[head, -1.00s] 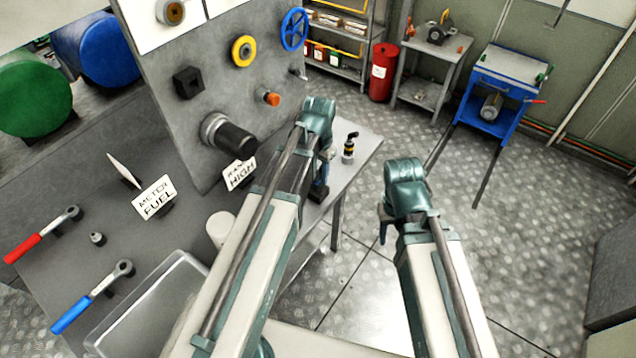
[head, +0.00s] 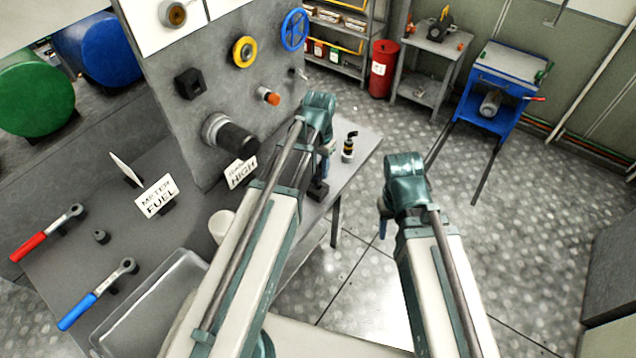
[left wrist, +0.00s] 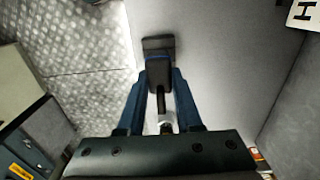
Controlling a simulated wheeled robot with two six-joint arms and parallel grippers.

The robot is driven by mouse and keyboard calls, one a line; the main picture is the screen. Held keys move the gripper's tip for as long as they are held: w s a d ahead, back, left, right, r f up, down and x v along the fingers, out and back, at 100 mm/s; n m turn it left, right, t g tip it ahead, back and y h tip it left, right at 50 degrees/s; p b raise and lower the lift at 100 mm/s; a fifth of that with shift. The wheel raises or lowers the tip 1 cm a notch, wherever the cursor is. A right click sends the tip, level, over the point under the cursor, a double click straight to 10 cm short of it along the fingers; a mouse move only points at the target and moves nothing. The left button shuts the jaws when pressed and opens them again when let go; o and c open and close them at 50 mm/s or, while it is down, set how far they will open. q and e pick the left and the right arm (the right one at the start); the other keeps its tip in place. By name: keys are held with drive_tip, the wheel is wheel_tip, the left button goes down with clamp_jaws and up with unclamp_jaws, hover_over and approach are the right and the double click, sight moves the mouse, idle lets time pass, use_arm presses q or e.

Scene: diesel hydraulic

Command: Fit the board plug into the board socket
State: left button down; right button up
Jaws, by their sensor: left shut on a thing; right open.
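My left gripper (left wrist: 160,108) has its two blue fingers shut on a dark plug-like piece, which I take as the board plug (left wrist: 160,72). A dark block (left wrist: 157,44) shows at the piece's far end; I cannot tell whether they are joined. In the head view my left gripper (head: 322,170) is over the right end of the grey table, mostly behind its own arm. The upright board carries a black square fitting (head: 190,84), possibly the board socket, apart from the gripper. My right gripper (head: 384,212) is open, off the table's right side, mostly hidden by its wrist.
The grey board also bears a large black cylinder (head: 232,138), an orange knob (head: 268,96) and yellow (head: 244,51) and blue (head: 294,29) wheels. A black-and-yellow piece (head: 348,148) stands near the left gripper. Wrenches, signs, a white cup (head: 221,225) and a tray (head: 165,290) occupy the table.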

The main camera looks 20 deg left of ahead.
use_arm(q)
drive_tip(key=shift+r+p, duration=2.05)
use_arm(e)
wheel_tip(320, 180, up, 4)
drive_tip(key=shift+r, duration=0.1)
